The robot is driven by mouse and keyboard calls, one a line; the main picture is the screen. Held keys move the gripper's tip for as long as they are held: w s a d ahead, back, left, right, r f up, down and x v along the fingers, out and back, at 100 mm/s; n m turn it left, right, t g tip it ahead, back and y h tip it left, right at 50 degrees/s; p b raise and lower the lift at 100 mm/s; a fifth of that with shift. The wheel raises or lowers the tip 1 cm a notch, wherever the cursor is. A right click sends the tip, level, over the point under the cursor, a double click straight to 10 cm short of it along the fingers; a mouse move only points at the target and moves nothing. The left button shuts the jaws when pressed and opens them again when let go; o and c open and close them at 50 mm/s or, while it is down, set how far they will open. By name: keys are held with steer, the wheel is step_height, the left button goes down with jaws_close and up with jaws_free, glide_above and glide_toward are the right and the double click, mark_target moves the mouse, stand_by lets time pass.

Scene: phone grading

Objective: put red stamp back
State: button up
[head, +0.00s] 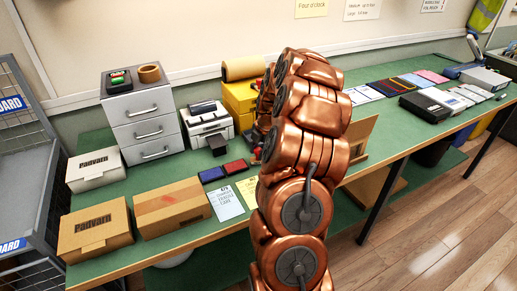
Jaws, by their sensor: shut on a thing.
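My copper arm rises through the middle of the head view and hides much of the bench behind it. My gripper (259,143) shows only in part at the arm's left edge, low over the bench. It is shut on what looks like the red stamp (257,154), a small red and dark piece. The arm hides the rest of it, and I cannot tell whether it touches the bench. A red ink pad (235,167) and a blue ink pad (211,174) lie just left of the gripper.
A grey drawer unit (143,122) bears a small dark tray (119,80) with green and red items and a tape roll (149,73). A printer (208,122) and yellow boxes (240,97) stand behind. Cardboard boxes (172,207) fill the front left. Phones and cards lie right.

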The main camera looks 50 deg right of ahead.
steer(key=shift+f, duration=0.15)
steer(key=o, duration=0.9)
steer(key=b+v, duration=0.3)
steer(key=v, duration=0.9)
steer(key=shift+b, duration=0.35)
